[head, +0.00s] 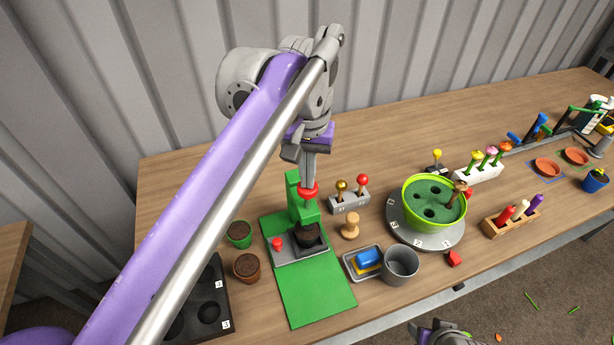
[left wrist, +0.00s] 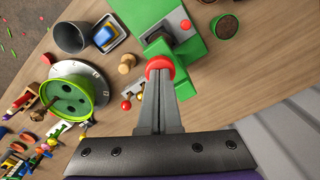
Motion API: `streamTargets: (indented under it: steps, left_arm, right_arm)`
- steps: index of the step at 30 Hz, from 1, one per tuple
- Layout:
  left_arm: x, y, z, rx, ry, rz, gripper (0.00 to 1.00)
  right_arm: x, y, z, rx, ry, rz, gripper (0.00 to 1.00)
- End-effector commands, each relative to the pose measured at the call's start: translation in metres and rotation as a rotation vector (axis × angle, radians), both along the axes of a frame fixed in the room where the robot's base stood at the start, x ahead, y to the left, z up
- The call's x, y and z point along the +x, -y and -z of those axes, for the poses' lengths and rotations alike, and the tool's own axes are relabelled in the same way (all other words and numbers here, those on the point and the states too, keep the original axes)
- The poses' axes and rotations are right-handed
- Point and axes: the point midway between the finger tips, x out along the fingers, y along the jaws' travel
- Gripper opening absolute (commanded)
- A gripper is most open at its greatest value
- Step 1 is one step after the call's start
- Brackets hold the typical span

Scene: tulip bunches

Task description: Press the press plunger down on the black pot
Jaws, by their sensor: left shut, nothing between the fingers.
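The green press (head: 293,193) stands on a green mat (head: 318,297) on the table. Its red plunger knob (head: 308,191) sits at the top of the press. A black pot (head: 308,238) filled with dark soil stands on the grey press base, under the plunger. My left gripper (head: 309,180) is shut and points down, its fingertips at the red knob. In the left wrist view the fingertips meet the red knob (left wrist: 160,66), but I cannot tell how firmly they touch. My right gripper (head: 450,334) shows only partly at the bottom edge.
Two soil-filled pots, green (head: 239,233) and brown (head: 247,266), stand left of the press beside a black tray (head: 213,275). To the right are a wooden stamp (head: 351,226), a small tray (head: 351,266), a grey cup (head: 401,264) and a green bowl (head: 411,197) on a turntable.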

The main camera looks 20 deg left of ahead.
Motion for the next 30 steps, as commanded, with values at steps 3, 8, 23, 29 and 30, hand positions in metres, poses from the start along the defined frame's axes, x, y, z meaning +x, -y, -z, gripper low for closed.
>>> streamTargets:
  steps: [3,8,23,29,30]
  left_arm:
    - [0.0,0.0,-0.013,0.0,0.001,0.0,0.0]
    - [0.001,0.0,-0.027,0.0,0.002,0.0,0.0]
    - [0.001,0.0,-0.056,0.0,0.002,0.0,0.0]
    - [0.001,0.0,-0.055,0.0,0.002,0.0,0.0]
    - [0.001,0.0,-0.055,0.0,0.002,0.0,0.0]
  right_arm:
    - [0.002,0.0,-0.012,0.0,0.004,0.0,0.5]
    - [0.003,0.0,-0.024,0.0,0.008,0.0,0.5]
    - [0.008,0.0,-0.05,0.0,0.018,0.0,0.5]
    - [0.008,0.0,-0.049,0.0,0.018,0.0,0.5]
    - [0.008,0.0,-0.049,0.0,0.018,0.0,0.5]
